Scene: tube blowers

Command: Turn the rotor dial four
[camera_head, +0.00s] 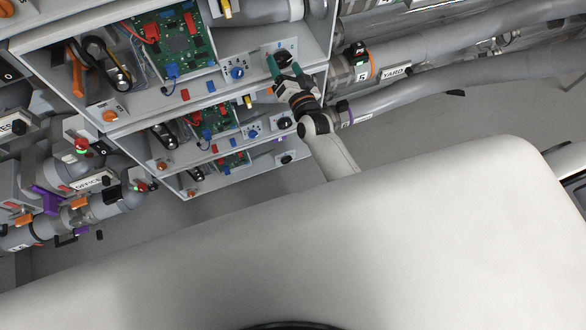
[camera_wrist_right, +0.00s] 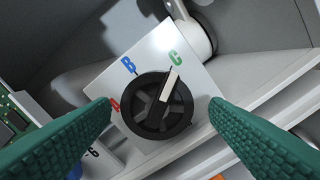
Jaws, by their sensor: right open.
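A black rotor dial (camera_wrist_right: 155,105) sits on a white plate with a red letter that looks like A, a blue B and a green C. Its cream pointer is toward the green C. In the head view the dial (camera_head: 285,56) is at the right end of the top unit, partly behind my gripper. My right gripper (camera_head: 272,66) is open. In the right wrist view its green fingers (camera_wrist_right: 161,112) are on either side of the dial, apart from it. I cannot tell which dial is number four. My left gripper is not in view.
A blue knob (camera_head: 237,73) and a green circuit board (camera_head: 172,45) are left of the dial. Lower units carry similar black dials (camera_head: 284,123). Grey pipes (camera_head: 440,45) run to the right. A pale pipe end (camera_wrist_right: 192,30) is beyond the plate.

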